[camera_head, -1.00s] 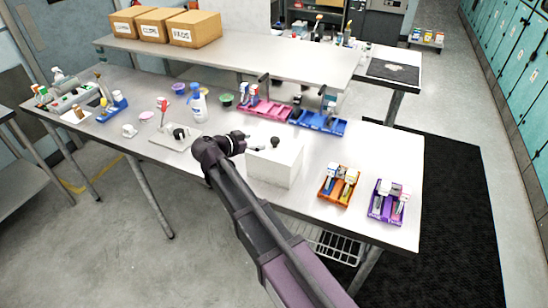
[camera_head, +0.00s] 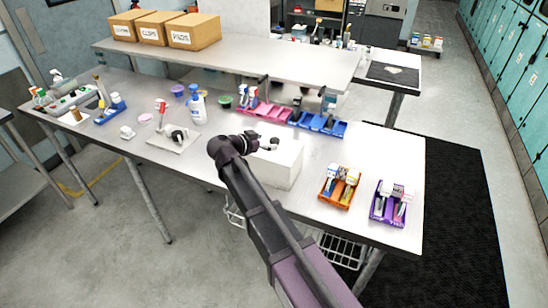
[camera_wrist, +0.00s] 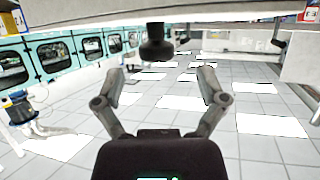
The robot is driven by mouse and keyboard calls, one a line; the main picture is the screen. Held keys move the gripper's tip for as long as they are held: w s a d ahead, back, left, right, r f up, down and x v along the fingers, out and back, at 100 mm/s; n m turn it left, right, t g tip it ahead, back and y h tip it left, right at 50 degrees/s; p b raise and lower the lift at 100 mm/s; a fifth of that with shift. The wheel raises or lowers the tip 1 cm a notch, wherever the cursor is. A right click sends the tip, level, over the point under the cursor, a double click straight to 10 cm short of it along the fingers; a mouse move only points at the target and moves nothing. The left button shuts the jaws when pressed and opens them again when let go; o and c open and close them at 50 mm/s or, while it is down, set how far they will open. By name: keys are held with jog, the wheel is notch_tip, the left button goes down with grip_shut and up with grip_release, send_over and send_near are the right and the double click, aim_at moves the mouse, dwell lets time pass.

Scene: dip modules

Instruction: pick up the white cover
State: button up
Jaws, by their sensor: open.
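The white cover (camera_head: 283,170) is a box shape with a black knob (camera_head: 274,142) on top, standing on the table right of my arm's end. My gripper (camera_head: 264,146) is at the height of the cover's top, just left of the knob. The fingers are open and empty. What is under the cover is hidden.
An orange tray (camera_head: 329,199) and a purple tray (camera_head: 378,216) of small items stand right of the cover. Pink (camera_head: 270,117) and blue (camera_head: 336,131) trays stand behind it. Table (camera_head: 385,155) is clear at right.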

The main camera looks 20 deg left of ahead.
aim_at(271, 143)
jog(key=x, duration=0.1)
jog(key=b+x, duration=0.1)
jog(key=x, duration=0.1)
jog(key=shift+s+d+f, duration=0.1)
jog(key=shift+s+f, duration=0.05)
jog(key=shift+f, duration=0.15)
jog(key=shift+w+d+f+b, duration=0.1)
jog(key=shift+w+d+b, duration=0.2)
jog(key=shift+w, duration=0.15)
jog(key=shift+a, duration=0.1)
grip_shut()
